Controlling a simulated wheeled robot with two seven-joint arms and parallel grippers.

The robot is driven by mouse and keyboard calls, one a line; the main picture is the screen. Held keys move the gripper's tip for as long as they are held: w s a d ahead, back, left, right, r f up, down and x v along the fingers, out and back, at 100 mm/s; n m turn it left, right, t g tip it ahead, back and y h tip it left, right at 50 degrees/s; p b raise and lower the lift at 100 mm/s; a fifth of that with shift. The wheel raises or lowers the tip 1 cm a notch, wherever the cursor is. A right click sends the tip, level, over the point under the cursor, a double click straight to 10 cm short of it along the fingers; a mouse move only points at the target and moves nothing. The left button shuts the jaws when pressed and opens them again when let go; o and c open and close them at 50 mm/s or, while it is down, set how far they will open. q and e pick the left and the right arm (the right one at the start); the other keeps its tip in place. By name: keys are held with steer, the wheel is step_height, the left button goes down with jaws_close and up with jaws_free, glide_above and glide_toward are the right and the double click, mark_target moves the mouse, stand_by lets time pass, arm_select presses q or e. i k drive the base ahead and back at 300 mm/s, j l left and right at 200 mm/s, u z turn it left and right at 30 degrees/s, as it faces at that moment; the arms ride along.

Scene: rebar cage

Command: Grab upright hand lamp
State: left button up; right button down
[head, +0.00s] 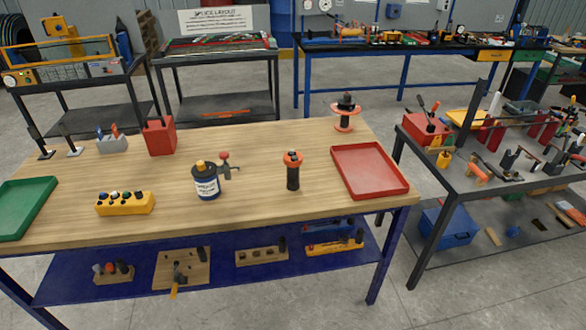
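An upright black cylinder with an orange top (293,171), which looks like the hand lamp, stands on the wooden bench top (250,215), right of the middle. It is apart from the things around it. Neither of my grippers is in view.
A red tray (369,193) lies to its right and an orange-and-black spool-like object (346,113) stands behind. A dark labelled can (206,183) stands to its left, with a yellow block (125,203), red container (159,137) and green tray (21,228) farther left. Bench front is clear.

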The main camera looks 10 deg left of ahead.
mark_target(293, 162)
steer(key=j+z, duration=0.35)
steer(key=k+j+z, duration=0.15)
steer(key=z, duration=0.2)
steer(key=k+j+z, duration=0.15)
steer(key=j+z, duration=0.2)
